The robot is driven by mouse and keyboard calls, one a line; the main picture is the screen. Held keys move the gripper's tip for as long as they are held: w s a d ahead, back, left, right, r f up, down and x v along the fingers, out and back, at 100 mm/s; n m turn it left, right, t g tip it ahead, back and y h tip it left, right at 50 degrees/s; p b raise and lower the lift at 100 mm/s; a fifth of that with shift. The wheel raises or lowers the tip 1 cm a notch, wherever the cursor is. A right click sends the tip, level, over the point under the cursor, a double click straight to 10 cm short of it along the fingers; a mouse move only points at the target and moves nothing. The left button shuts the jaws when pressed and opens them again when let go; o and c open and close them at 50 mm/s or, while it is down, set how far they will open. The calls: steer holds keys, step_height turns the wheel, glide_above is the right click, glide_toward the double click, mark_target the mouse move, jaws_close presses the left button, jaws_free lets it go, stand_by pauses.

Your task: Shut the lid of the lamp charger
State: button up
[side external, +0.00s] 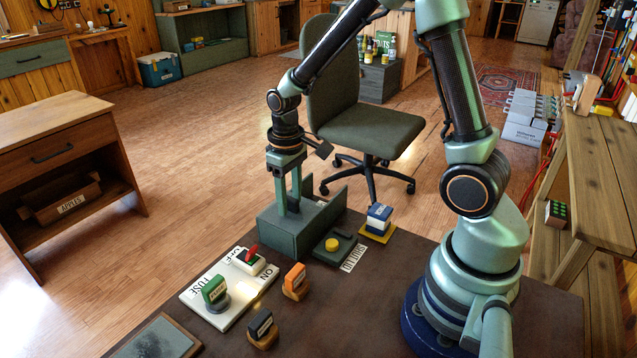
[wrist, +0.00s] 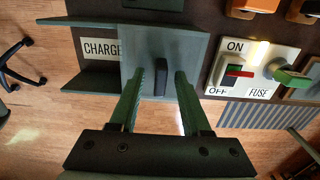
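The lamp charger (side external: 283,238) is a grey-green box at the far edge of the dark table in the side view. In the wrist view its white label (wrist: 101,49), reading CHARGE, is partly covered by a grey-green plate (wrist: 194,52), which looks like the lid. A dark upright handle (wrist: 161,77) stands on this plate. My gripper (side external: 289,206) points down at the box's left part. In the wrist view my gripper (wrist: 158,76) is open, with its green fingers on either side of the handle and gaps showing. How far the lid is open is unclear.
Right of the charger are a pad with a yellow button (side external: 333,243), a SHUT LID label (side external: 353,259) and a blue-and-white block (side external: 379,217). In front are a fuse panel (side external: 216,315), an orange block (side external: 295,283) and a dark block (side external: 262,329).

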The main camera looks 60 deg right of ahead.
mark_target(290, 198)
steer(key=shift+r, duration=0.1)
step_height(290, 198, up, 12)
stand_by(0.6)
steer(key=s+a+r+t, duration=0.3)
steer(key=s+r+t, duration=0.1)
steer(key=s, duration=0.4)
steer(key=shift+s+a+r+t, duration=0.3)
steer(key=shift+a+r+t, duration=0.1)
steer(key=shift+t, duration=0.4)
stand_by(0.4)
steer(key=shift+c, duration=0.3)
